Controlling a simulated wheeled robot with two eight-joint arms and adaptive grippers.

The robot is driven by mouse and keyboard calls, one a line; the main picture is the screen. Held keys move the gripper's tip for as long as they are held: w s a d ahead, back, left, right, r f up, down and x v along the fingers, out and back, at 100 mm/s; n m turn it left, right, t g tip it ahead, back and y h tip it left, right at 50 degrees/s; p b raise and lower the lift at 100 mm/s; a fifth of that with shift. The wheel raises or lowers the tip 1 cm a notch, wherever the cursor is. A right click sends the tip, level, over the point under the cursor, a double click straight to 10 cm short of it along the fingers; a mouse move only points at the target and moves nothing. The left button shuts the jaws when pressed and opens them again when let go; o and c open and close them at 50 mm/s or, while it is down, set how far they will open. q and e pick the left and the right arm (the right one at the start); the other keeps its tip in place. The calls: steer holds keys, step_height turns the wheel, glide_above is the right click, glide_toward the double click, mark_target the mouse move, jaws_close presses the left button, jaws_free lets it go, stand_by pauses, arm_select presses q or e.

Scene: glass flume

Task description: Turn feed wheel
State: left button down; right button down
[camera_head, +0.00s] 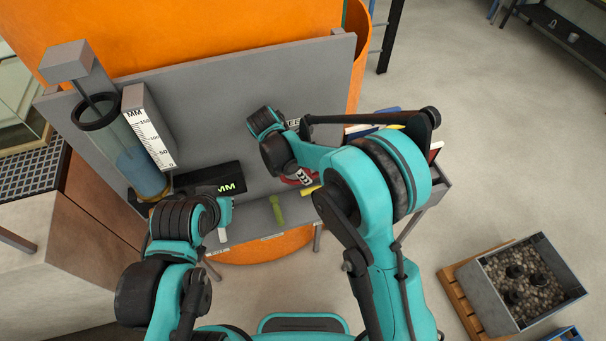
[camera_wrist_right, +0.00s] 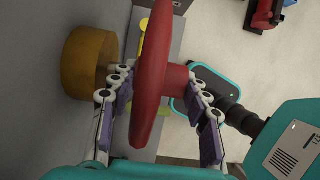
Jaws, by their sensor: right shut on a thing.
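The red feed wheel (camera_wrist_right: 152,75) is seen nearly edge-on in the right wrist view, with a red hub or knob (camera_wrist_right: 177,88) on its side. My right gripper (camera_wrist_right: 160,88) has a jointed finger with purple pads on each side of the wheel and is shut on it. In the head view a bit of red (camera_head: 291,181) shows beneath my right wrist, and the arm hides most of the wheel. My left arm is bent low at the left in the head view. Its gripper is hidden behind its wrist.
A grey panel (camera_head: 230,95) stands in front of an orange tank (camera_head: 190,30). A yellow-brown cylinder (camera_wrist_right: 88,62) sits beside the wheel. A gravel crate (camera_head: 480,290) stands on the floor.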

steer(key=shift+a+f+t+h+b, duration=0.15)
steer(key=shift+t+h+b, duration=0.25)
steer(key=shift+h+b, duration=0.95)
steer(key=c, duration=0.7)
jaws_free()
steer(key=shift+c, duration=0.2)
steer(key=v, duration=1.2)
